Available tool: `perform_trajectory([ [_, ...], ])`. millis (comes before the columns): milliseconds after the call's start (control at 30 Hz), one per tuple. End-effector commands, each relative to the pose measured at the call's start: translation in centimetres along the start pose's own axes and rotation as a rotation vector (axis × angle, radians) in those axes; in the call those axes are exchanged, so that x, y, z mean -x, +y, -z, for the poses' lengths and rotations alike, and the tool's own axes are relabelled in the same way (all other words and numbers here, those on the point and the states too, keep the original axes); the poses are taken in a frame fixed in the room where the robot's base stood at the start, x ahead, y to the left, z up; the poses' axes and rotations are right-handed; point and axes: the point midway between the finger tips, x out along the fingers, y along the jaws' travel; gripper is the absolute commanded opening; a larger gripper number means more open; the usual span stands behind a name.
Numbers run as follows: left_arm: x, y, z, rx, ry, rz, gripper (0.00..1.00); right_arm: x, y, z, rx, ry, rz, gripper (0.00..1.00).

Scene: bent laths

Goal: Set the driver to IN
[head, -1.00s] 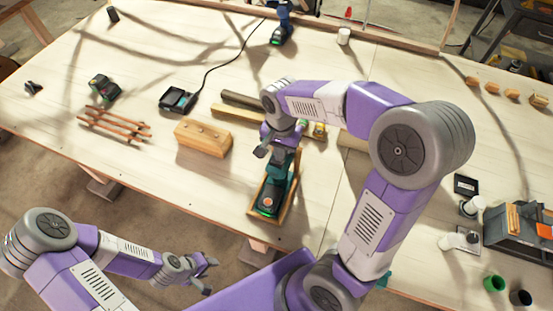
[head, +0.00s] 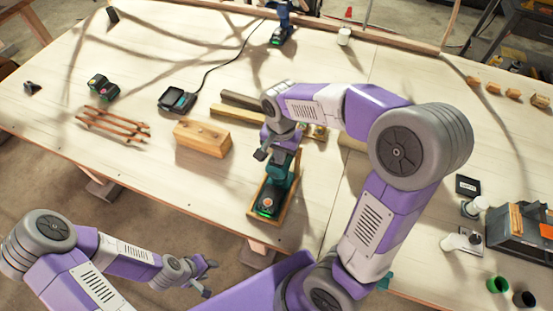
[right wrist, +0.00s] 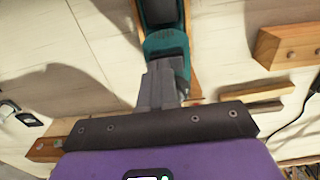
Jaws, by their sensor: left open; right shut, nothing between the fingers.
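The teal and black driver (head: 267,202) lies in a shallow wooden cradle (head: 250,208) near the front edge of the table. A small green light shows at its near end. My right gripper (head: 262,156) is shut and empty, with its fingertips at the driver's far end. In the right wrist view the closed fingers (right wrist: 160,85) overlap the driver's teal body (right wrist: 167,44); I cannot tell whether they touch it. The IN marking and the selector are not visible. My left gripper (head: 208,276) is open and empty, low in front of the table edge.
A dark toolbox (head: 515,240) and cups are at right.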

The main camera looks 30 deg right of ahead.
Motion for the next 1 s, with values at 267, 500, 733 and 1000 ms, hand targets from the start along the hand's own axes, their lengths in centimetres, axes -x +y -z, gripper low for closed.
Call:
perform_trajectory([
  [267,0.3,0.1,0.0,0.0,0.0,0.0,0.43,0.3,0.0,0.0,0.0,0.0,0.0,0.0],
  [500,2.0,0.7,-0.1,0.0,0.0,0.0,0.43,2.3,0.0,0.0,0.0,0.0,-0.001,0.0],
  [733,3.5,1.3,-0.1,0.0,0.0,0.0,0.43,4.2,0.0,0.0,0.0,0.0,0.0,0.0],
  [1000,5.2,1.9,-0.2,0.0,0.0,0.0,0.43,6.3,0.0,0.0,0.0,0.0,0.0,0.0],
])
